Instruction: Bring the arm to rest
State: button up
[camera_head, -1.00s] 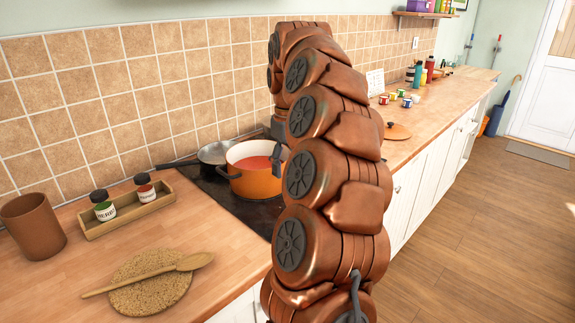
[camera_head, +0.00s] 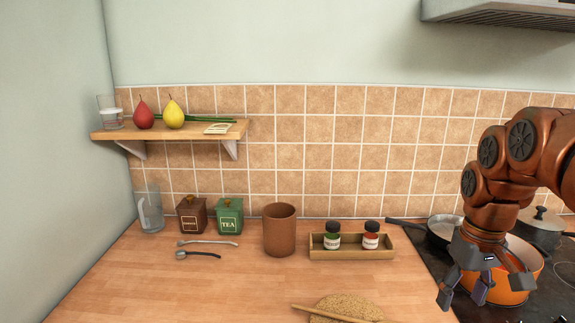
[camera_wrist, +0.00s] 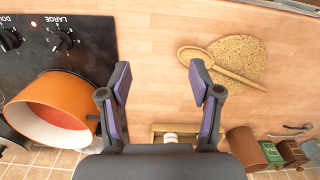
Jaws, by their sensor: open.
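My arm comes in from the right in the head view. My gripper (camera_head: 480,285) points down in front of the orange pot (camera_head: 515,270) at the stove's left side. The pot (camera_wrist: 45,100) lies left of the fingers there, with red contents visible. I cannot tell whether the gripper touches the pot. Nothing is held.
A wooden spoon (camera_wrist: 225,68) lies on a round cork mat (camera_wrist: 238,48). A spice tray (camera_head: 350,254) with two jars, a brown cup (camera_head: 279,230) and tea tin (camera_head: 229,215) stand further left. A grey pan (camera_head: 440,232) and lidded pot (camera_head: 540,230) are on the stove (camera_head: 445,270).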

jog(key=s+a+f+p, duration=0.2)
jog(key=s+a, duration=0.4)
jog(key=s, duration=0.4)
jog(key=s+a+f+m+g+p, duration=0.1)
jog(key=s+a+f, duration=0.4)
jog(key=s, duration=0.5)
jog(key=shift+s+a+f+g+p, duration=0.3)
jog(key=shift+a+p, duration=0.1)
jog(key=shift+a, duration=0.5)
